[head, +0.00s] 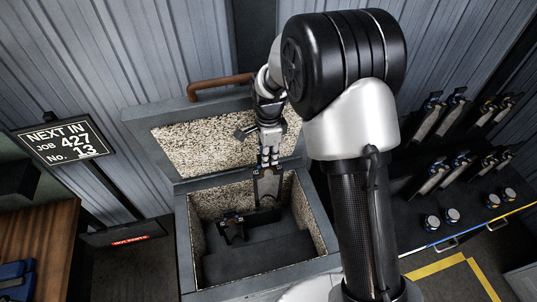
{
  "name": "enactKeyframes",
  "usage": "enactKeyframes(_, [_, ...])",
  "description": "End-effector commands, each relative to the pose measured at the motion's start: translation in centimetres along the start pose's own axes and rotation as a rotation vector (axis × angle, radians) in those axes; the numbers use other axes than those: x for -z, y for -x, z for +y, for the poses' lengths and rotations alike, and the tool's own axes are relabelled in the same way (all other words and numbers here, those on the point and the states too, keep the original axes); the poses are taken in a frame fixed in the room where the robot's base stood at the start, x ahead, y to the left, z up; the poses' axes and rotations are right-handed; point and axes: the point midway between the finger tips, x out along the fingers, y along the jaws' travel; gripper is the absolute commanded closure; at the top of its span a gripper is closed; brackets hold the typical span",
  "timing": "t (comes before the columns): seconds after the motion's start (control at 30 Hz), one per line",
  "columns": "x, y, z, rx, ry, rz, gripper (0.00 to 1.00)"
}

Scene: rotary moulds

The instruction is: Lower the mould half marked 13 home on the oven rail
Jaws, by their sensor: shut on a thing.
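My gripper (268,158) is shut on a dark grey mould half (267,186) and points down into the open oven (182,235). The held mould half hangs upright at the oven's back right, near the speckled back wall. Its number cannot be read, and I cannot tell whether its lower end touches anything. A dark bracket-like piece (232,228) sits inside the oven, left of and nearer than the held mould half. I cannot make out clearly which part is the rail.
The oven lid (195,146) stands open behind, with a brown handle. A sign (62,140) at left reads "NEXT IN JOB 427 No. 13". Several more mould halves (433,178) stand in rows on a dark rack at right, with several round pieces (452,214) in front.

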Motion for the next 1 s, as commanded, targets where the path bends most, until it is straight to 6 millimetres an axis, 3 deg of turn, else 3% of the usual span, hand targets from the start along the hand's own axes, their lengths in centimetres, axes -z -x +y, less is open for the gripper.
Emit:
enactKeyframes(0.27, [0.0,-0.3,-0.3,0.008,0.000,0.000,1.00])
enactKeyframes(1.0, [0.0,-5.6,-0.3,-0.001,0.000,-0.001,1.00])
